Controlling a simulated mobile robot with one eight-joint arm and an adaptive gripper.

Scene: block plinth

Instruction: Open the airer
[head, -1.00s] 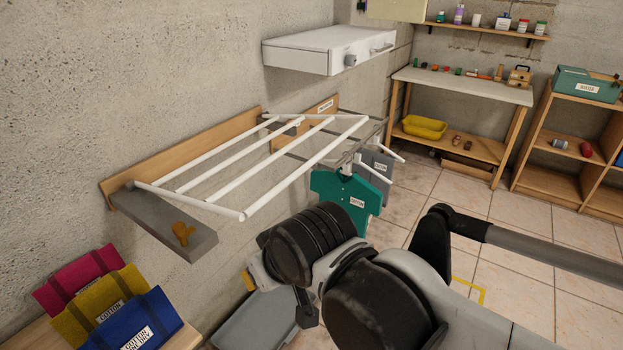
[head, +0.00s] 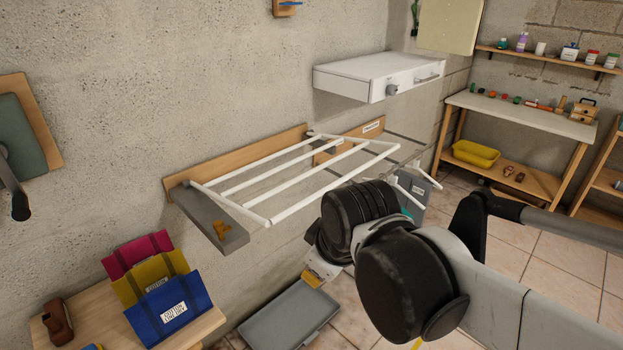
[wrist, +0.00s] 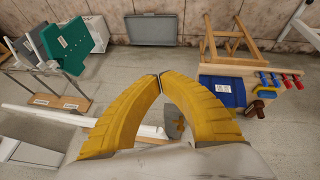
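The airer, a frame of white bars (head: 270,221), juts out from a wooden wall board (head: 240,158) in the head view. A grey slab with an orange knob (head: 222,231) sits at its near left end. The knob (wrist: 179,126) also shows in the wrist view, partly behind a finger, with a white bar (wrist: 70,117) to the left. My gripper (wrist: 160,76) has its yellow fingers curved together with the tips meeting, and nothing shows between the tips. In the head view only a little yellow of it shows below my arm, in front of and below the airer.
A wooden table (head: 208,325) holds pink, yellow and blue (head: 172,308) folders. A grey tray (head: 290,318) lies on the floor. A teal garment (wrist: 68,45) and grey ones hang on a rack behind. A white wall box (head: 345,78) is above. Open tiled floor lies right.

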